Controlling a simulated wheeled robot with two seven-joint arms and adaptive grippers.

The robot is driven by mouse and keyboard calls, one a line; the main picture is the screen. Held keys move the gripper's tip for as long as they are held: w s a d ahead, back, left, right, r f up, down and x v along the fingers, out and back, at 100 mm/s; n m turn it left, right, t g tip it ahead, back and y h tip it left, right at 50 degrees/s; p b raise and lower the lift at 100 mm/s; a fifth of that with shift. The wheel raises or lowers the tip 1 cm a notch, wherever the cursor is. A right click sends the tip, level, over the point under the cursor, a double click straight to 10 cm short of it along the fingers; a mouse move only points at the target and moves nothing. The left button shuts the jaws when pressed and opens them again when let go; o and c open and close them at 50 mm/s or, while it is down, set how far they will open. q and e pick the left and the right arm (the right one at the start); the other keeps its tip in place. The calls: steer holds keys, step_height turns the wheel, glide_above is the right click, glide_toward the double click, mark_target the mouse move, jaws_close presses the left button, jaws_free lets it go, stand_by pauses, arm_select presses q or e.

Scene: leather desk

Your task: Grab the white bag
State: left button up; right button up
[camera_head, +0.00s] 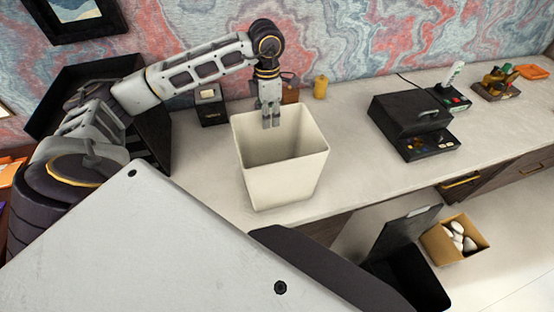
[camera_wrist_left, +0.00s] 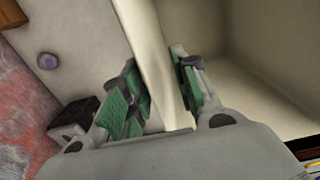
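The white bag (camera_head: 285,184) is a cream, open-topped, box-like holder standing upright on the desk in the head view. It is empty as far as I see inside. My left gripper (camera_head: 271,122) points down at its far rim. In the left wrist view, the two green-padded fingers (camera_wrist_left: 163,92) lie on either side of the bag's wall (camera_wrist_left: 157,60), one outside and one inside. The pads look very close to the wall, but I cannot tell whether they press on it. My right gripper is not in view.
The pale desk (camera_head: 350,188) is clear right of the bag. A black box device (camera_head: 408,122) stands farther right. A small dark box (camera_head: 211,106) and a yellow bottle (camera_head: 320,87) stand behind the bag. A cardboard box with white objects (camera_head: 437,245) is below the desk's front edge.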

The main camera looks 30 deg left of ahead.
arm_select(q)
step_height(320, 180, down, 3)
steer(key=shift+a+f, duration=0.15)
steer(key=shift+f, duration=0.05)
steer(key=shift+f+p, duration=0.3)
steer(key=shift+f, duration=0.45)
jaws_close()
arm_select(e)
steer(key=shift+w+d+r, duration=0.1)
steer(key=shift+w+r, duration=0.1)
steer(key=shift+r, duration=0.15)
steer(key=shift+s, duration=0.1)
